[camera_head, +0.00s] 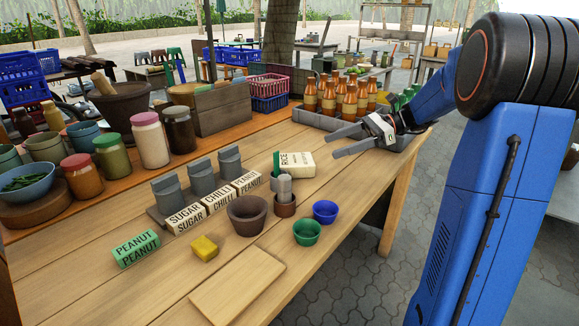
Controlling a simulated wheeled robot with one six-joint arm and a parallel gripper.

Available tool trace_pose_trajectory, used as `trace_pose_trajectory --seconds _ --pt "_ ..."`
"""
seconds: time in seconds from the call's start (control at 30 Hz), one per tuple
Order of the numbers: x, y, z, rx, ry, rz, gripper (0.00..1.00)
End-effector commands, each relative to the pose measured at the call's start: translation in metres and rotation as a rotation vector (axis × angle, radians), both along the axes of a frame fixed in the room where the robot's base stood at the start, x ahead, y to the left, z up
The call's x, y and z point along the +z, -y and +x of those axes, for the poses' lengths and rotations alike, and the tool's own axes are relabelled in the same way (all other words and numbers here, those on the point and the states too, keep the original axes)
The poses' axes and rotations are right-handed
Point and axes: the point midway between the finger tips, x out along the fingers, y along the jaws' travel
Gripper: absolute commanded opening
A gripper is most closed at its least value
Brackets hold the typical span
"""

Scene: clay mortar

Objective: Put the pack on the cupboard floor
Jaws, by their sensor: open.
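A green box marked PEANUT (136,248) lies at the left front; I cannot tell for sure which item the task calls the pack. My gripper (337,143) is open and empty. It reaches in from the right, its two fingers pointing left, above and to the right of the RICE pack in the picture and apart from it. No cupboard that I can clearly make out is in view.
White label blocks (186,219) with grey holders behind stand mid-table. A clay mortar (247,215), green bowl (307,232), blue bowl (325,211), yellow block (205,248) and cutting board (237,287) are near the front. A bottle crate (318,121) stands behind my gripper. Jars fill the left back.

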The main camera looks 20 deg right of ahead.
Motion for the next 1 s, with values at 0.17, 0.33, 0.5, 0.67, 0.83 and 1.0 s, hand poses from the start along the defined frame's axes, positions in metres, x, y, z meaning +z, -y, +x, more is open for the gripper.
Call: trace_pose_trajectory --seconds 0.17,0.33,0.5,0.67,0.83,1.0 --pt "-0.011 -0.031 0.004 0.004 -0.001 0.000 0.72" --pt "-0.021 -0.059 0.008 0.004 -0.002 -0.001 0.72" --pt "-0.028 -0.078 0.012 0.002 0.000 0.000 0.72" --pt "-0.031 -0.084 0.013 0.001 0.000 -0.001 0.72" --pt "-0.034 -0.094 0.014 0.002 0.000 0.000 0.72" --pt "-0.042 -0.116 0.015 0.004 -0.001 -0.001 0.72"
